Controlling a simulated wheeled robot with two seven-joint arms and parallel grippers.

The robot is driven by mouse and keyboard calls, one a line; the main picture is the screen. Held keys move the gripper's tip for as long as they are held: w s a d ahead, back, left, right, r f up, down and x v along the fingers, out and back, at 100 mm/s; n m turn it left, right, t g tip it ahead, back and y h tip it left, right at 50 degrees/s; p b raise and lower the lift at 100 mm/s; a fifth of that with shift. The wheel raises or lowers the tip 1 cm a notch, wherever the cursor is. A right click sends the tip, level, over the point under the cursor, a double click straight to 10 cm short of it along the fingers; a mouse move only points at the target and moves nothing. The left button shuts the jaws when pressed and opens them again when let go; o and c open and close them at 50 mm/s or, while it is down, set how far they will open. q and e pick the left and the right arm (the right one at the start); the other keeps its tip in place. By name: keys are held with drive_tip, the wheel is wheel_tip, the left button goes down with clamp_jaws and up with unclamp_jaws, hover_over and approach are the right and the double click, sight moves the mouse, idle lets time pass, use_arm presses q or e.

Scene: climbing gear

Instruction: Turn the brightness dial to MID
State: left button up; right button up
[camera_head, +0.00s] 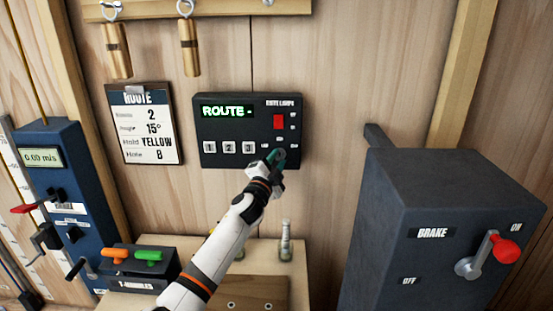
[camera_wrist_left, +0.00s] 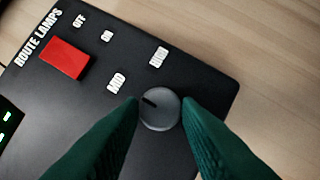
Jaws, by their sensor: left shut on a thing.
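The brightness dial (camera_wrist_left: 162,112) is a round grey knob on the black route lamps panel (camera_head: 210,133). In the left wrist view its dark pointer mark points up and left, towards the MID label (camera_wrist_left: 116,83). Another label (camera_wrist_left: 158,57), hard to read, is above the dial. My left gripper (camera_head: 277,156) is shut on the dial, with a green finger on each side of it. In the head view the gripper hides most of the dial. My right gripper is not in view.
A red switch (camera_head: 279,122) is above the dial on the panel. A grey brake box (camera_head: 400,230) with a red-knobbed lever stands at the right. A small bottle (camera_head: 286,241) stands on the wooden bench below. A route card (camera_head: 145,135) hangs left of the panel.

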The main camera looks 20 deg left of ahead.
use_arm(q)
drive_tip(key=shift+a+r, duration=0.1)
drive_tip(key=o, duration=0.8)
drive_tip(key=shift+o, duration=0.8)
drive_tip(key=shift+w, duration=0.15)
drive_tip(key=b+v, duration=0.2)
drive_tip(key=v, duration=1)
